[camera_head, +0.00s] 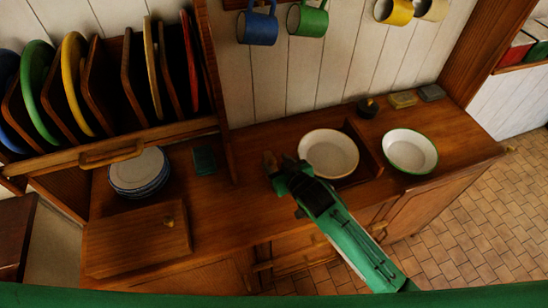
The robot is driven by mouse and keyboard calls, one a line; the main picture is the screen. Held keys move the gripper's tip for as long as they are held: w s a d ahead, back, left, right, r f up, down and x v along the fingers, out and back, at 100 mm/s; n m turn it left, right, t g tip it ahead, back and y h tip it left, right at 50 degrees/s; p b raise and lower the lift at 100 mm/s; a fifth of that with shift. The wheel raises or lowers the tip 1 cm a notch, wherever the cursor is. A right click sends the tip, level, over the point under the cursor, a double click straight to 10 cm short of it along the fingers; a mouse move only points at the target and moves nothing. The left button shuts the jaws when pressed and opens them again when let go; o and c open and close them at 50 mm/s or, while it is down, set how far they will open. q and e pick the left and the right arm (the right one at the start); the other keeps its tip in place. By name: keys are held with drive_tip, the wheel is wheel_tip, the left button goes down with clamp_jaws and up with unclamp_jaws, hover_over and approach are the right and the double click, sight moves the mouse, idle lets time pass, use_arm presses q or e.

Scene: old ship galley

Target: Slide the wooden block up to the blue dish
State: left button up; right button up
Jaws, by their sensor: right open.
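My right gripper (280,174) reaches in from the lower right, low over the counter, just left of a cream bowl. It is open. A small brown wooden piece (269,160), which may be the wooden block, shows right at its fingertips; I cannot tell whether they touch it. No plainly blue dish stands on the counter. A stack of white plates with blue rims (138,170) stands at the left, well apart from the wooden piece. My left gripper is not in view.
The cream bowl (328,153) and a green-rimmed white bowl (410,151) stand to the right. A small teal object (205,160) lies beside the plates. A knobbed wooden board (137,240) is at front left.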

drive_tip(key=shift+x, duration=1.25)
